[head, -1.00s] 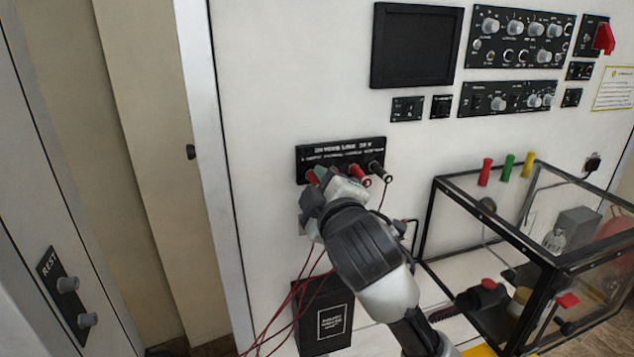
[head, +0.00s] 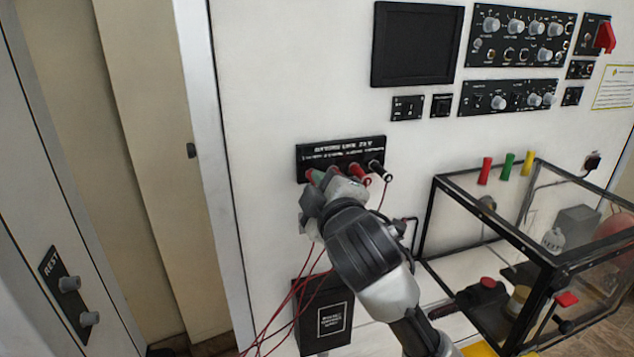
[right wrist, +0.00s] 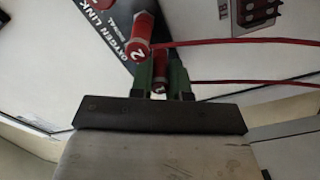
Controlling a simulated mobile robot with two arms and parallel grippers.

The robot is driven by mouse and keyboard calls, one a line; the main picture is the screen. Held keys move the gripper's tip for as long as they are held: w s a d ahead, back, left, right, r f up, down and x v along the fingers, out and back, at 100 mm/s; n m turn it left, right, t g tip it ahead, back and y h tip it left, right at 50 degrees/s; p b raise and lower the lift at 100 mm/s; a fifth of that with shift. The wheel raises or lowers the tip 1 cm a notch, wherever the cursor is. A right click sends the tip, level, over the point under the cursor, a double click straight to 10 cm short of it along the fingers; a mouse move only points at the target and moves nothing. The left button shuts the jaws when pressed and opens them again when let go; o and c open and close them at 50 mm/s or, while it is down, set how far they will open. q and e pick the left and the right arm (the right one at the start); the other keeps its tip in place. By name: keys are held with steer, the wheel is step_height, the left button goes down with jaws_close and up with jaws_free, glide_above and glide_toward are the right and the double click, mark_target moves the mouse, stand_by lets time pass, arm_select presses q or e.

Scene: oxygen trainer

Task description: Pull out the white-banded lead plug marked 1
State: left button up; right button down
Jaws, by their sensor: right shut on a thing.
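The black lead panel (head: 311,157) is on the white wall in the head view. My right gripper (head: 325,181) is at the panel's lower edge and partly hides the plugs there. In the right wrist view its green fingers (right wrist: 163,82) are shut on a red plug (right wrist: 158,88) with a white end band, mostly hidden between them; its mark is hard to read. Another red plug (right wrist: 140,45) with a white band marked 2 stands just beside it. I cannot tell how deep the held plug sits in its socket. My left gripper is not in view.
A red plug (head: 358,172) and a black plug (head: 380,170) sit right of the gripper. Red leads (head: 275,330) hang down past a black box (head: 322,318). A black-framed clear case (head: 545,262) stands at right.

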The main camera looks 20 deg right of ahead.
steer(key=shift+s, duration=0.15)
steer(key=shift+s+p, duration=0.65)
steer(key=shift+s, duration=1.75)
